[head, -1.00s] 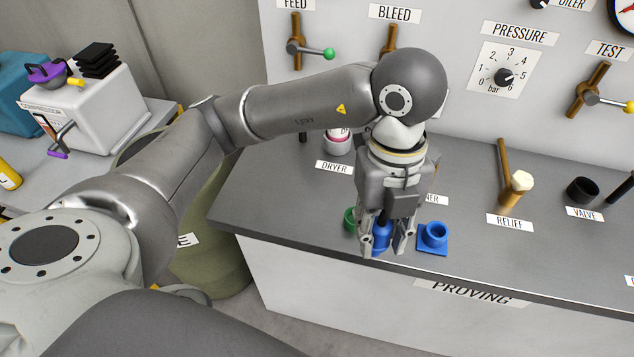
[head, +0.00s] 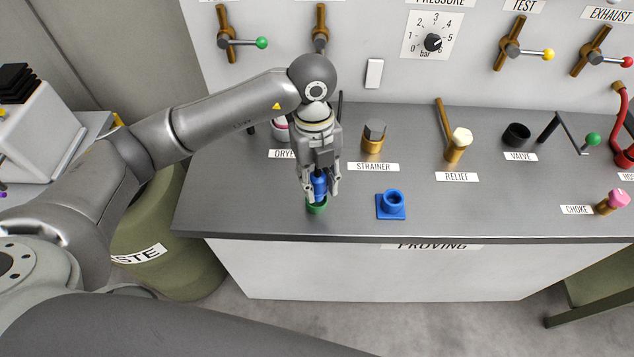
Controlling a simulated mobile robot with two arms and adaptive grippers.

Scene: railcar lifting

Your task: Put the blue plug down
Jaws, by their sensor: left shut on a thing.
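My left gripper (head: 320,191) points down over the front left of the grey bench and is shut on the blue plug (head: 320,184). The plug is upright between the fingers, its upper part partly hidden by them. A green ring-shaped holder (head: 317,208) lies directly below the plug in the picture. I cannot tell whether the plug touches it or is above it. A blue square-based socket (head: 391,206) stands to the right on the bench, with its round opening empty. My right gripper is out of view.
The bench top (head: 250,215) is clear at front left. Behind stand the brass strainer (head: 374,138), the relief valve (head: 457,146) and the black valve cup (head: 516,135). The bench's front edge is close. A green waste drum (head: 180,220) stands at left.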

